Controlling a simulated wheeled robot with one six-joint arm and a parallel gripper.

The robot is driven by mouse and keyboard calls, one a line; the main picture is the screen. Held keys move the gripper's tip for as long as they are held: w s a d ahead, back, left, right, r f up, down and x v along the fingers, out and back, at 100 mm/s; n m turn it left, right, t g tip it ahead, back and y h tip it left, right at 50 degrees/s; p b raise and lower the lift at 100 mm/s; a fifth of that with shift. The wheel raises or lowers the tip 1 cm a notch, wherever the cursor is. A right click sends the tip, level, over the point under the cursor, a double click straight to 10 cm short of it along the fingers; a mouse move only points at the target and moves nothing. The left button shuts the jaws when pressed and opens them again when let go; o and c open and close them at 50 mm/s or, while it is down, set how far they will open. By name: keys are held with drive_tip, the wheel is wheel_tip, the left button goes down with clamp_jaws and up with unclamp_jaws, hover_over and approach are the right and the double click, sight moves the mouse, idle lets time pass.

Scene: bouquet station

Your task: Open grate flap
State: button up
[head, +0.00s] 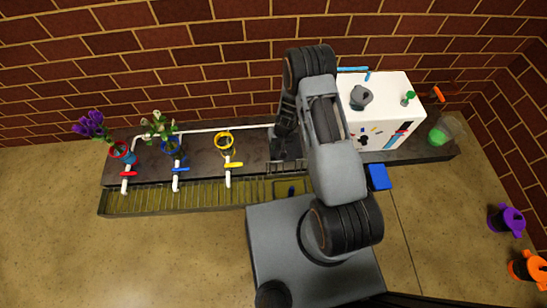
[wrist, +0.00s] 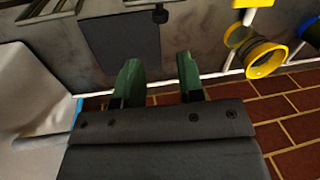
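The grate (head: 160,200) runs along the front of the dark counter. A framed section, which looks like the flap (head: 303,188), lies in it right of the yellow-handled tap, with a small dark piece at its middle. In the wrist view, a dark flat panel (wrist: 120,45) lies beyond my fingertips, with a small black knob near its far corner. I cannot tell whether this panel is part of the flap. My gripper (wrist: 158,75) is open and empty, its green fingers apart over the counter. In the head view my arm mostly hides it.
Three white taps with red, blue and yellow (head: 233,165) handles stand left of my arm. A yellow ring (wrist: 265,58) is near my fingers' right. A white box (head: 385,90) stands on the right, a blue block (head: 379,177) at the counter's front. Brick wall is behind.

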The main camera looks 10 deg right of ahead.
sight(273, 157)
drive_tip(key=f+b, duration=0.1)
drive_tip(key=f, duration=0.2)
drive_tip(key=a+f+b, duration=0.1)
drive_tip(key=f, duration=0.3)
drive_tip(key=f+b, duration=0.1)
drive_tip(key=f, duration=0.3)
drive_tip(key=shift+a+b, duration=0.3)
drive_tip(key=shift+a, duration=0.1)
clamp_jaws()
